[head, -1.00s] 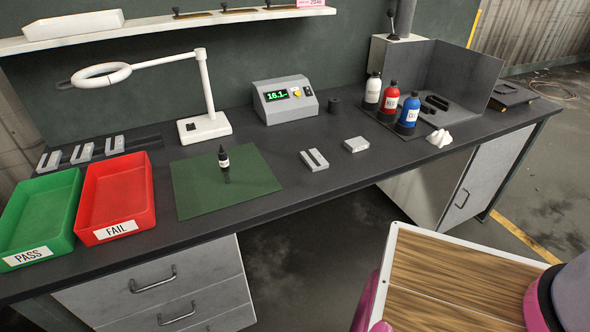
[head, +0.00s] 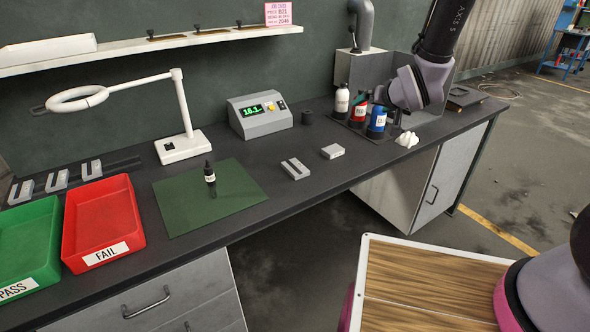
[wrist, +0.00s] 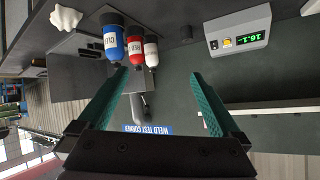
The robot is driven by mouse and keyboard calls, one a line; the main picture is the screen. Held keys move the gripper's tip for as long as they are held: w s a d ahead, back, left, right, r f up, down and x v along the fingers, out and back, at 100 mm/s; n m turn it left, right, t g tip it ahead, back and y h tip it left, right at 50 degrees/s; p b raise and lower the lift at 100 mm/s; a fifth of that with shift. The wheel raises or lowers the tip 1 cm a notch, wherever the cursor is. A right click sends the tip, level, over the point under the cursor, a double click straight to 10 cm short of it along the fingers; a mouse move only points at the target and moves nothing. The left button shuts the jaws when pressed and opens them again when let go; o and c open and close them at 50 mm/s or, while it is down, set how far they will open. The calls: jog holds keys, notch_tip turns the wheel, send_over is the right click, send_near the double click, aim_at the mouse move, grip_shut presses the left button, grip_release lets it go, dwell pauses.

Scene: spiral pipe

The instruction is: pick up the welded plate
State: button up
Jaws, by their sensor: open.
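A grey metal plate with a dark lengthwise line (head: 295,168), which looks like the welded plate, lies flat on the dark bench, right of the green mat (head: 208,196). A smaller plain grey block (head: 332,151) lies to its right. Several similar grooved grey pieces, one of them here (head: 57,180), lie at the bench's left end. My gripper (wrist: 160,75) is open and empty in the wrist view, its teal fingers wide apart. In the head view my arm hangs over the bottles at the right, well away from the plate; its fingers cannot be made out there. The wrist view does not show the plate.
White, red and blue bottles (head: 377,120) stand below my arm by a grey screen. A red FAIL bin (head: 103,222) and green PASS bin (head: 25,250) are left.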

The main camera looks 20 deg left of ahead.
jog(key=s+a+f+n+y, duration=0.2)
jog(key=s+a+f+n, duration=0.1)
jog(key=a+f, duration=0.45)
jog(key=n+g+y, duration=0.2)
jog(key=n+y, duration=0.1)
jog(key=n, duration=0.1)
send_near(293, 165)
jog(key=shift+w+a+f, duration=0.55)
jog(key=shift+w+f, duration=0.15)
jog(key=shift+t, duration=0.3)
jog(key=shift+x, duration=2.95)
jog(key=shift+s+a+r, duration=0.1)
jog(key=shift+a+r, duration=0.05)
jog(key=shift+a, duration=0.05)
grip_shut()
